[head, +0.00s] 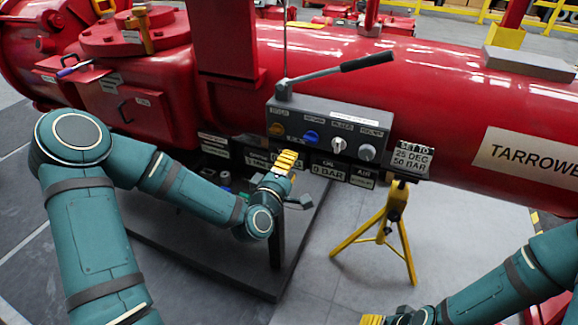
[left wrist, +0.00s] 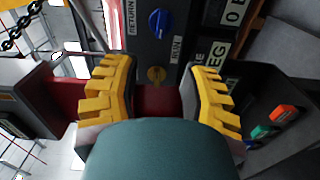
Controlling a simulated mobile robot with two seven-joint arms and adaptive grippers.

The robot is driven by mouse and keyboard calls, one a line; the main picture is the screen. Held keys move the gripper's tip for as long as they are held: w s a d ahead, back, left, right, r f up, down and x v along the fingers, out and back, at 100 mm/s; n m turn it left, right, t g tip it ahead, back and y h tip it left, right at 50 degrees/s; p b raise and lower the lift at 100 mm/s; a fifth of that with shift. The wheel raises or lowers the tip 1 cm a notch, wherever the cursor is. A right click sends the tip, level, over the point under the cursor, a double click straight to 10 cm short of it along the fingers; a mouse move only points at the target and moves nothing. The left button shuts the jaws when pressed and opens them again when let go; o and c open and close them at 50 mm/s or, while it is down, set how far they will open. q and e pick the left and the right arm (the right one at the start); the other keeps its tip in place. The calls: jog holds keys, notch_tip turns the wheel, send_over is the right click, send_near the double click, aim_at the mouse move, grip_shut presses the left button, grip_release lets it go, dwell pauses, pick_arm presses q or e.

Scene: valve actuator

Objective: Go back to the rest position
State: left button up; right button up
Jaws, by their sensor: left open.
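My left gripper (head: 288,163) is in front of the lower left part of the grey valve control box (head: 310,112), below its orange knob (head: 277,129). In the left wrist view its yellow fingers (left wrist: 160,95) are apart with nothing between them. The orange knob (left wrist: 156,74) and the blue knob (left wrist: 158,22) show beyond the fingers. My right gripper (head: 372,320) shows only as a bit of yellow at the bottom edge of the head view, so its jaws cannot be judged.
A large red actuator (head: 440,85) fills the back. A black-handled lever (head: 366,62) sticks out above the box. A yellow stand (head: 393,212) is on the floor to the right. Orange, green and blue buttons (left wrist: 262,131) show at right in the left wrist view.

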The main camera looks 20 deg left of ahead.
pick_arm(q)
jog(key=shift+d, duration=0.1)
jog(key=s+d+f+m+g+h, duration=0.2)
jog(key=s+d+f+m+g, duration=0.25)
jog(key=f, duration=0.35)
jog(key=s+d+f+m+g+h, duration=0.2)
jog(key=s+d+f+m+g, duration=0.15)
jog(key=d+f, duration=0.35)
jog(key=s+f+m+g, duration=0.7)
jog(key=s+f, duration=0.3)
jog(key=s, duration=0.3)
jog(key=shift+s+a+f+g+y, duration=0.15)
jog(key=shift+s+f+g+y, duration=0.1)
jog(key=shift+f+g+y, duration=0.25)
jog(key=shift+r, duration=0.15)
dwell(1.3)
